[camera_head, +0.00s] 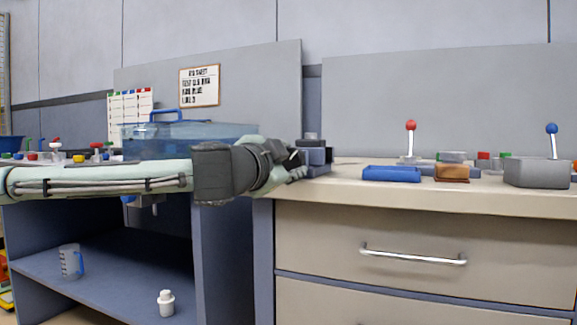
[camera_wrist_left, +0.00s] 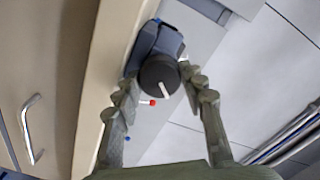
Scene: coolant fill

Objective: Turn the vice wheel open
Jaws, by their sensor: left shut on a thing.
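The blue-grey vice (camera_head: 317,158) stands on the beige worktop near its left front edge, partly hidden behind my left gripper (camera_head: 292,163). In the left wrist view the vice body (camera_wrist_left: 160,40) is seen behind its dark round wheel (camera_wrist_left: 157,72), which carries a white mark. The fingers of my left gripper (camera_wrist_left: 161,84) lie on either side of the wheel and are shut on it. My right gripper is in neither view.
A blue tray (camera_head: 391,174), a brown block (camera_head: 452,173) and a grey lever box (camera_head: 538,173) stand right of the vice. A red-knobbed lever (camera_head: 410,127) stands behind. A clear blue tank (camera_head: 185,142) is behind my left arm. A drawer handle (camera_head: 413,256) juts out below the worktop.

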